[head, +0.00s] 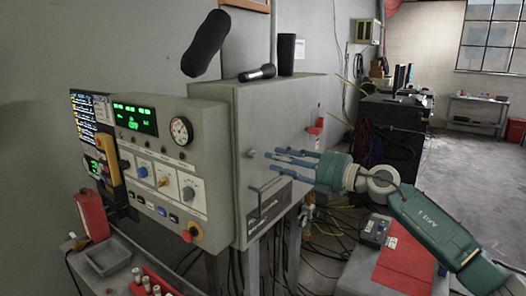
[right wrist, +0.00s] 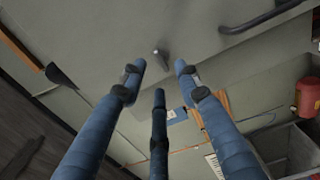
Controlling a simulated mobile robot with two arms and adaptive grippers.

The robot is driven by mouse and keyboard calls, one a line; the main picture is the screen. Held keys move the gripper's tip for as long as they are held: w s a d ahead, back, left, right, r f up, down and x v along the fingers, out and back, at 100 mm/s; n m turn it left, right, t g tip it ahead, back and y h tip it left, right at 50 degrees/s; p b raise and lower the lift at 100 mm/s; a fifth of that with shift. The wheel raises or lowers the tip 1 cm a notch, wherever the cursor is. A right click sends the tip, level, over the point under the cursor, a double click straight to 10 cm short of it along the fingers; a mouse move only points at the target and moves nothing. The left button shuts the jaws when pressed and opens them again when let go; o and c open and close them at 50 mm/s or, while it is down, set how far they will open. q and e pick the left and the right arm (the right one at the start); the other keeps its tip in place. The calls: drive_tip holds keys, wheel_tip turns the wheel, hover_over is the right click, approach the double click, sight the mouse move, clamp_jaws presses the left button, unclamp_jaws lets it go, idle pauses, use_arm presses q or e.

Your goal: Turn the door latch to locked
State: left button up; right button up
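The door latch (head: 252,153) is a small grey knob on the front of the grey cabinet door (head: 300,125) in the head view. In the right wrist view the latch (right wrist: 162,58) is a short metal lever standing out from the door, just beyond the fingertips. My right gripper (head: 274,158) has blue fingers spread apart and pointing at the latch from the right. In the right wrist view my right gripper (right wrist: 160,75) is open and empty, with a visible gap to the latch. My left gripper is not in view.
A dark bent handle (head: 266,187) sits on the cabinet below the latch. The control panel (head: 160,165) with knobs and a gauge is to the left. A dark rounded object (head: 207,43) shows above the cabinet. A red case (head: 403,266) is at lower right.

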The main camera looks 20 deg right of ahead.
sight(258, 154)
drive_tip(key=p+x, duration=0.1)
drive_tip(key=x, duration=0.3)
drive_tip(key=shift+a+r, duration=0.2)
drive_tip(key=shift+a, duration=0.05)
drive_tip(key=shift+w+a+f, duration=0.2)
drive_tip(key=shift+w+a, duration=0.1)
drive_tip(key=shift+w, duration=0.3)
clamp_jaws()
